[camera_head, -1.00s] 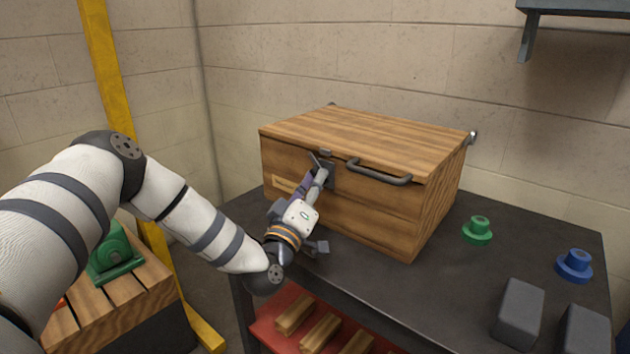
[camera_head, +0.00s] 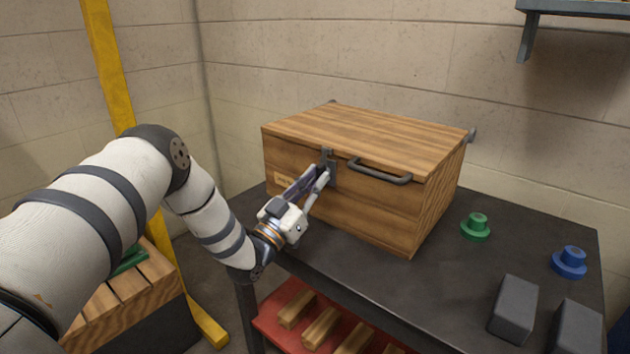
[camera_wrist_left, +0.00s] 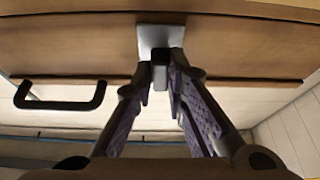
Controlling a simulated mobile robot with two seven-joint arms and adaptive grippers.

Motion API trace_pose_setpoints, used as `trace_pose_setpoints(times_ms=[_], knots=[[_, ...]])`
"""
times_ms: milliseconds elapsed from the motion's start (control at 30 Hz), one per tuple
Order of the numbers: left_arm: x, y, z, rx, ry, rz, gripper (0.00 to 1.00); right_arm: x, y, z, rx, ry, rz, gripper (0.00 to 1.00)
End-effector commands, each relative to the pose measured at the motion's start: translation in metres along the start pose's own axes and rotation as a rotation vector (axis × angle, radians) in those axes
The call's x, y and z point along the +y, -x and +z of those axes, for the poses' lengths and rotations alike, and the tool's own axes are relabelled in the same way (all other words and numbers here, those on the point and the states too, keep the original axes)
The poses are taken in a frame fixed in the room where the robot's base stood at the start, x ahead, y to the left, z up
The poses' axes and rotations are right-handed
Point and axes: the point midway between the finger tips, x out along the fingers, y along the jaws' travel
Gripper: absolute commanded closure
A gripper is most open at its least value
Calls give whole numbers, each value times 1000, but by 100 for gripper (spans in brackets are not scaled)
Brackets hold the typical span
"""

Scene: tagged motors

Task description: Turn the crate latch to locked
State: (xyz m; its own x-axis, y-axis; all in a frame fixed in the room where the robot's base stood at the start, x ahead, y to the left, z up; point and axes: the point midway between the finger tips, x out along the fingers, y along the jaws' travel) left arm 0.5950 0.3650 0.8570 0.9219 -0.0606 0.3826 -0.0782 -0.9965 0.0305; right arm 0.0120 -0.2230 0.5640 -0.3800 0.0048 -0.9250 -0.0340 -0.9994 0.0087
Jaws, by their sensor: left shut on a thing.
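The wooden crate (camera_head: 380,205) stands closed on the dark table, with its latch (camera_head: 328,158) on the front face near the lid seam. The latch now looks upright in the head view. In the left wrist view the latch's light plate (camera_wrist_left: 160,38) and dark lever (camera_wrist_left: 160,72) show between the fingers. My left gripper (camera_head: 322,178) is at the crate front, its fingers (camera_wrist_left: 161,66) shut on the latch lever. The fingers hide part of the latch in the head view. My right gripper is not in view.
A grey handle (camera_head: 380,172) sits right of the latch. On the table (camera_head: 420,290) are a green flanged part (camera_head: 476,227), a blue one (camera_head: 570,262) and grey blocks (camera_head: 514,308). A red shelf (camera_head: 268,325) with wooden bars is below.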

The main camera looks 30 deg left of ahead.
Motion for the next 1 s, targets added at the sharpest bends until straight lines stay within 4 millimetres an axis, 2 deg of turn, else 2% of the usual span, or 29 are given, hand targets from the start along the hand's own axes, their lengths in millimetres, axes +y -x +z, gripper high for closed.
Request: trace_pose_setpoints(times_ms=[633, 667, 733, 1000], knots=[[0, 0, 0, 1, -44, 18, 100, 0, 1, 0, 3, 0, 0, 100], [0, 0, 0, 1, -44, 18, 84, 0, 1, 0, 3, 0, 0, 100], [0, 0, 0, 1, -44, 18, 69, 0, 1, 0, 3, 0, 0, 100], [0, 0, 0, 0, -43, 17, 67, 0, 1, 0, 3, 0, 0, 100]])
